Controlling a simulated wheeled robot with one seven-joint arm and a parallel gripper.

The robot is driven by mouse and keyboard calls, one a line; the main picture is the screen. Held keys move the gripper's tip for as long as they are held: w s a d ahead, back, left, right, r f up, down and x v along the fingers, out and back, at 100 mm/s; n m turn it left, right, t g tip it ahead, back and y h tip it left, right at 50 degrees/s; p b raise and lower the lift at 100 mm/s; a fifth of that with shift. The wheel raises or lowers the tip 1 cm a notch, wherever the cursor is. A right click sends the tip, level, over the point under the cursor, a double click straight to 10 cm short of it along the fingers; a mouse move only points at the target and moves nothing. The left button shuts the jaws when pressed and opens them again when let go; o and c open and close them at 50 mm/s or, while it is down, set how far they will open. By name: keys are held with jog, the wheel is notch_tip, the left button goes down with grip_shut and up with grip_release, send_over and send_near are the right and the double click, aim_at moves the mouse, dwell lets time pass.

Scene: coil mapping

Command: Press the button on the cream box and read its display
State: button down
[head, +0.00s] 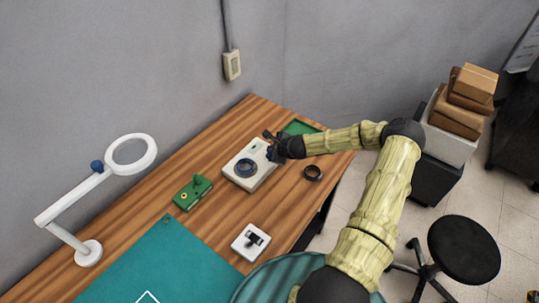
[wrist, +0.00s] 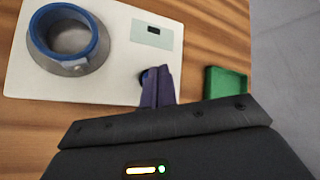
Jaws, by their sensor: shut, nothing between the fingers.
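The cream box (head: 240,174) lies on the wooden bench in the head view and fills the upper left of the wrist view (wrist: 108,88). A blue-rimmed ring (head: 246,167) sits on its top, and in the wrist view the ring (wrist: 45,50) stands on a grey round base. A pale display panel (wrist: 152,34) with a small dark window is on the box; no reading can be made out. My gripper (head: 272,150) is shut and empty over the box's far right end. Its fingertips (wrist: 154,72) cover most of a dark round button (wrist: 144,77); whether they touch it is unclear.
A green tray (head: 298,127) lies just beyond my gripper. A dark ring (head: 313,173), a green device (head: 192,192) and a small white box (head: 250,242) stand around the cream box. A white magnifier lamp (head: 88,253) stands at left. The teal mat (head: 150,265) looks mostly clear.

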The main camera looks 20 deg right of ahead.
jog(key=shift+f+b, duration=0.4)
jog(key=shift+b, duration=0.05)
jog(key=shift+f+b, duration=0.3)
jog(key=shift+f, duration=0.1)
dwell(0.7)
dwell(0.4)
jog(key=shift+r+p, duration=0.5)
jog(key=shift+r, duration=0.3)
notch_tip(320, 180, up, 5)
jog(key=p, duration=0.3)
dwell(0.6)
